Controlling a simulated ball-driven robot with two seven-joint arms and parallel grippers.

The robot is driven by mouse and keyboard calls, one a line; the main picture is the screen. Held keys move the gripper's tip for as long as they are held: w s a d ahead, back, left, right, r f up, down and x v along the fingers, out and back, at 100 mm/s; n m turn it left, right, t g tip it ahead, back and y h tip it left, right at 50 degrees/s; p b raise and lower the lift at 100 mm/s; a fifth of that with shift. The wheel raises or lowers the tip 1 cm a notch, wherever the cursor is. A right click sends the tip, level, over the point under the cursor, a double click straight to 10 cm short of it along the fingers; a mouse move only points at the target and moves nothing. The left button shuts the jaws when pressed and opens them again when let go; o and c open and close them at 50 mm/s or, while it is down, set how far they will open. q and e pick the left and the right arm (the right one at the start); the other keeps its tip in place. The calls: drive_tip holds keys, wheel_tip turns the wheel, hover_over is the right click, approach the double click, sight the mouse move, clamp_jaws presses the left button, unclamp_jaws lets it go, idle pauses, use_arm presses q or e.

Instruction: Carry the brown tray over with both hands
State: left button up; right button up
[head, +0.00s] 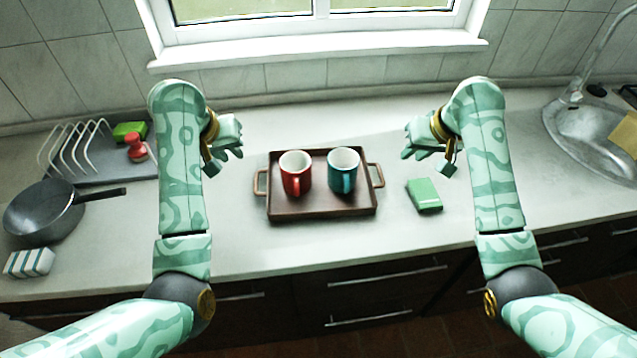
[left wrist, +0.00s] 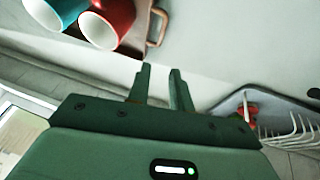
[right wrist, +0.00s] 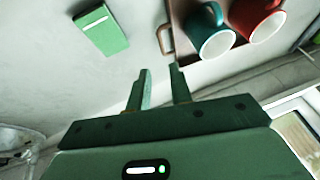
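The brown tray (head: 322,208) lies flat on the counter with a looped handle at each end. A red mug (head: 294,176) and a teal mug (head: 342,174) stand upright on it. My left gripper (head: 227,160) is open and empty, apart from the tray, up and left of its left handle (head: 259,183); that handle also shows in the left wrist view (left wrist: 161,28). My right gripper (head: 428,163) is open and empty, up and right of the right handle (head: 379,175), which shows in the right wrist view (right wrist: 161,40). Neither gripper touches the tray.
A green box-like block (head: 424,195) lies right of the tray. A sink (head: 598,145) is at the far right. At the left are a frying pan (head: 42,212), a wire rack (head: 75,148), a red-topped item (head: 136,148) and a striped block (head: 29,263). Counter behind the tray is clear.

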sight(256, 177)
use_arm(q)
drive_tip(key=shift+f, duration=0.1)
